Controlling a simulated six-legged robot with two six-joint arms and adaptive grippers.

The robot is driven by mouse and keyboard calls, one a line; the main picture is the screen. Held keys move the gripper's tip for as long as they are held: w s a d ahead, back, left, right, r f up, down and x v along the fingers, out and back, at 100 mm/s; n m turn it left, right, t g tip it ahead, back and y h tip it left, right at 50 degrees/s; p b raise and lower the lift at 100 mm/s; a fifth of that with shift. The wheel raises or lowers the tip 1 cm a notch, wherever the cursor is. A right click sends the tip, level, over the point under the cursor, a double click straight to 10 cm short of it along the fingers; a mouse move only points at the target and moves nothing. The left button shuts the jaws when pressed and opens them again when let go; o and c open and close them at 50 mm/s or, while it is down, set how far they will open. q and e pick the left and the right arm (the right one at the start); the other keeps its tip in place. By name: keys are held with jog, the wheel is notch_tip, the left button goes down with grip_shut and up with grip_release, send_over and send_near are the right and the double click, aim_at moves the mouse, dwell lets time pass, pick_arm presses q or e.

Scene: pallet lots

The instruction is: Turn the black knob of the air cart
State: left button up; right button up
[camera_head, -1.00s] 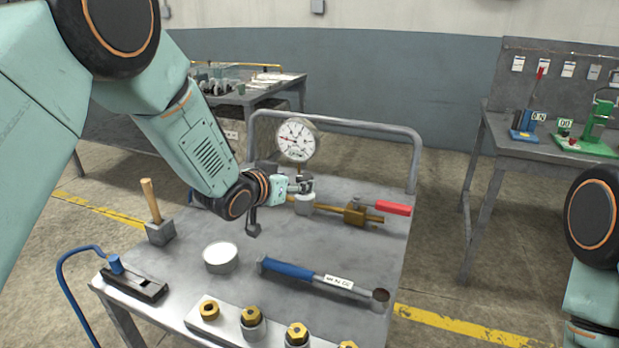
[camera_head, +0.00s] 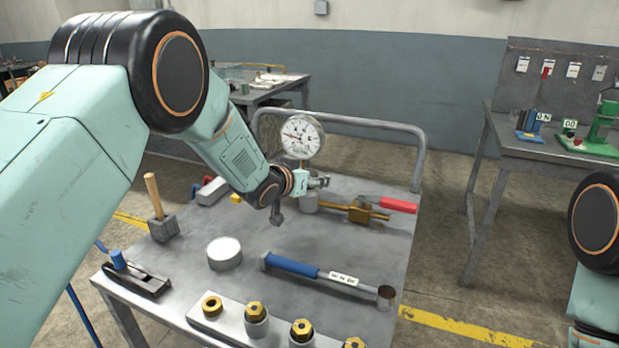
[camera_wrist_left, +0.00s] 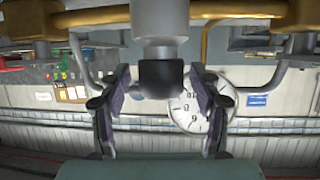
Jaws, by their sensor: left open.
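The black knob (camera_wrist_left: 160,79) shows in the left wrist view, at the end of a grey stem (camera_wrist_left: 159,22). My left gripper (camera_head: 320,182) is open, with one finger on each side of the knob and a visible gap on both sides. In the head view the gripper is at the back of the air cart (camera_head: 315,240), just below the round white pressure gauge (camera_head: 301,137). The knob cannot be made out there. The gauge also shows in the wrist view (camera_wrist_left: 190,110). My right gripper is out of the picture.
A brass valve with a red handle (camera_head: 399,205) lies right of my left gripper. A rail (camera_head: 375,126) bounds the cart's back.

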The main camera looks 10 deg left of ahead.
pick_arm(q)
jog(key=shift+s+a, duration=0.1)
jog(key=shift+s, duration=0.05)
jog(key=c, duration=1.2)
jog(key=m+h+p, duration=0.1)
jog(key=p, duration=0.2)
jog(key=m+g+h+p, duration=0.1)
jog(key=p, duration=0.2)
jog(key=shift+r+m+h, duration=0.2)
jog(key=shift+m+h, duration=0.1)
jog(key=shift+f+m+g+h+p, duration=0.1)
jog(key=shift+m+g+h+p, duration=0.4)
jog(key=shift+m+h, duration=0.1)
jog(key=shift+f+m+g+h, duration=0.1)
jog(key=shift+m+g+h, duration=0.4)
jog(key=shift+m+h, duration=0.3)
jog(key=shift+m+g+h, duration=0.3)
jog(key=shift+m+h, duration=0.1)
jog(key=shift+m+g+b, duration=0.3)
jog(key=shift+b, duration=0.15)
